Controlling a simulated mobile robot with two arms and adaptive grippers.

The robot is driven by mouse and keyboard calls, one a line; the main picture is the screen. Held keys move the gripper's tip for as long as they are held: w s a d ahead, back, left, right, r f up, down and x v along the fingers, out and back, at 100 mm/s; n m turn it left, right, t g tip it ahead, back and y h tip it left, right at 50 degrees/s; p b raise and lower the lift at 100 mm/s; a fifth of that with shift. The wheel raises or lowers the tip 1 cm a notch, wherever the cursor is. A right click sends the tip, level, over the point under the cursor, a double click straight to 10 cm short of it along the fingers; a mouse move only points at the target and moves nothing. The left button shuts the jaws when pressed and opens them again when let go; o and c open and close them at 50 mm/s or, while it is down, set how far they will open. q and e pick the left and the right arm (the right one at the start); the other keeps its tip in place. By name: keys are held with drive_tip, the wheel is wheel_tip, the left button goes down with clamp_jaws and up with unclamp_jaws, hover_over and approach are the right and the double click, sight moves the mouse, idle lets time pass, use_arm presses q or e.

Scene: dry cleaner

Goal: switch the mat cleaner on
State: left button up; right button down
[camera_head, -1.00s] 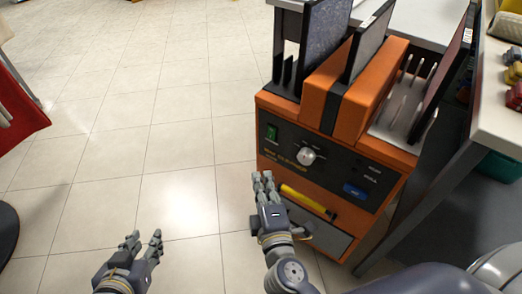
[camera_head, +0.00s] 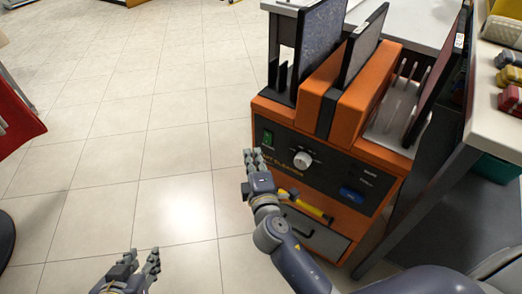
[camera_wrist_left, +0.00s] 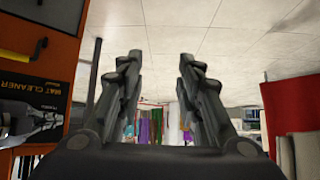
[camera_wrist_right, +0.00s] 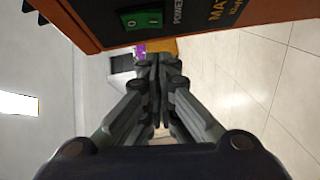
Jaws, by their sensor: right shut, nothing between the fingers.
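The mat cleaner (camera_head: 262,108) is an orange machine with a black front panel, at the right in the head view. Its green power switch (camera_head: 268,138) is at the panel's upper left, beside a round silver knob (camera_head: 303,160). In the right wrist view the switch (camera_wrist_right: 142,18) is close, at the top, marked O and I. My right gripper (camera_head: 252,153) is shut and empty, just below and left of the switch in the head view; I see no clear contact. My left gripper (camera_head: 142,258) is open and empty over the floor; its fingers stand apart in the left wrist view (camera_wrist_left: 160,75).
Dark mats (camera_head: 323,45) stand in the machine's top slots. A yellow handle (camera_head: 305,205) sits on its lower front, and a blue button (camera_head: 352,194) is on the panel. A counter (camera_head: 500,130) adjoins on the right.

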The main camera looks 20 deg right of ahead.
sight(262, 150)
use_arm(q)
drive_tip(key=shift+w+r, duration=0.15)
use_arm(e)
drive_tip(key=d, duration=0.1)
drive_tip(key=w+d, duration=0.2)
drive_tip(key=shift+f, duration=0.25)
use_arm(q)
drive_tip(key=shift+d, duration=0.1)
drive_tip(key=w+d+r+t+h+b, duration=0.1)
drive_tip(key=w+d+r+t+b, duration=0.1)
drive_tip(key=w+r+t, duration=0.4)
wheel_tip(262, 150, up, 2)
drive_tip(key=shift+d+r+h, duration=0.25)
drive_tip(key=shift+d+h, duration=0.1)
drive_tip(key=shift+h, duration=0.05)
use_arm(e)
drive_tip(key=shift+w+d+f+n+t, duration=0.15)
drive_tip(key=shift+d+n+t, duration=0.05)
drive_tip(key=shift+n+t, duration=0.1)
use_arm(q)
drive_tip(key=shift+a, duration=0.1)
use_arm(e)
drive_tip(key=shift+f, duration=0.1)
